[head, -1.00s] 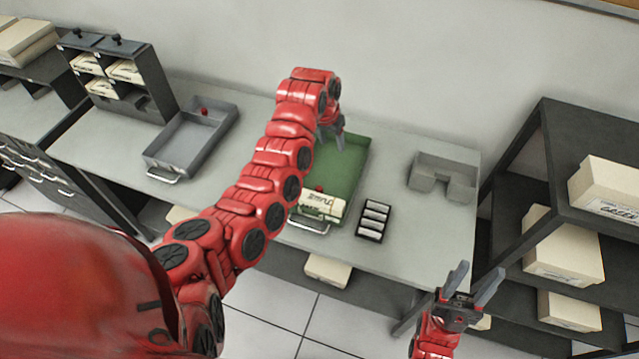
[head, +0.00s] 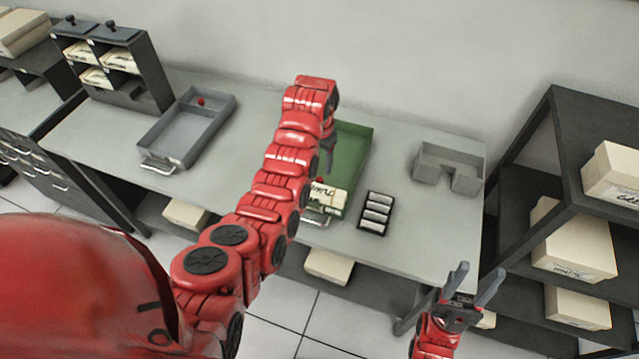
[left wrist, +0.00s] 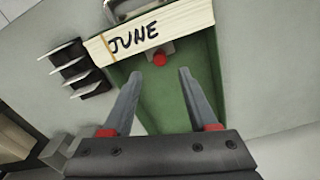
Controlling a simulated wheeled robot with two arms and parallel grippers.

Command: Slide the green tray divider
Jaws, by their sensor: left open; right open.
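The green tray (head: 349,150) lies on the table, its front handle toward me. A card stack marked JUNE (left wrist: 150,32) stands at its handle end, also visible in the head view (head: 328,198). The tray divider's red knob (left wrist: 159,60) shows right beside the stack; the divider itself is mostly hidden. My left gripper (left wrist: 157,80) is open and empty over the tray, its fingertips either side of the knob in the picture, seemingly short of it. In the head view my arm partly covers the left gripper (head: 328,160) and tray. My right gripper (head: 472,280) is open and empty off the table's front right.
A grey tray (head: 190,128) with a red knob lies to the left. A dark rack of labelled slots (head: 375,212) sits just right of the green tray. A grey notched block (head: 448,165) stands further right. Dark shelves with boxes (head: 572,240) border the right side.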

